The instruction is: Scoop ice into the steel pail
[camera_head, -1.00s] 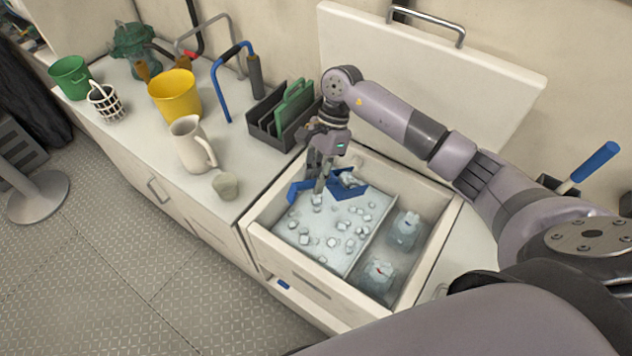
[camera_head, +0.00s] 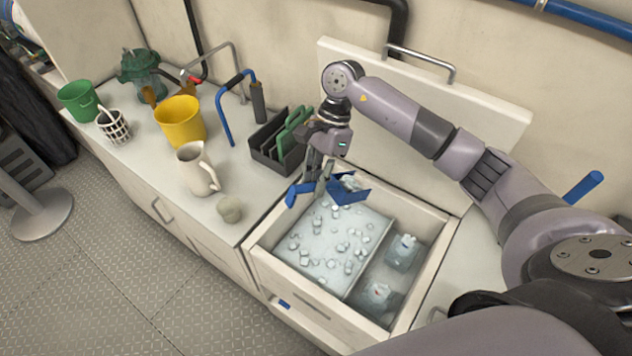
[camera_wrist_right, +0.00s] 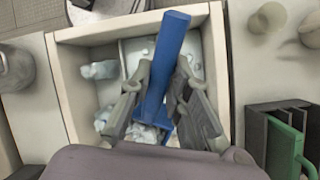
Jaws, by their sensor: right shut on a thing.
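My right gripper (camera_head: 322,180) is shut on the handle of a blue scoop (camera_head: 350,194) over the open ice bin (camera_head: 262,259). The scoop holds several whitish ice lumps. In the right wrist view the blue handle (camera_wrist_right: 166,55) runs between the fingers (camera_wrist_right: 155,100), with ice partly hidden behind them. Loose ice cubes (camera_head: 330,245) lie spread in the bin's left compartment. I cannot clearly make out the steel pail. A grey rounded object (camera_wrist_right: 14,72) is cut off at the wrist view's left edge; I cannot tell what it is. My left gripper is out of view.
Two clear jugs (camera_head: 403,252) stand in the bin's right compartment. The raised white lid (camera_head: 470,100) leans behind. On the left counter are a cream pitcher (camera_head: 196,170), yellow bucket (camera_head: 181,124), green bucket (camera_head: 78,102), white basket (camera_head: 114,126), small cup (camera_head: 229,209) and dark rack (camera_head: 266,155).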

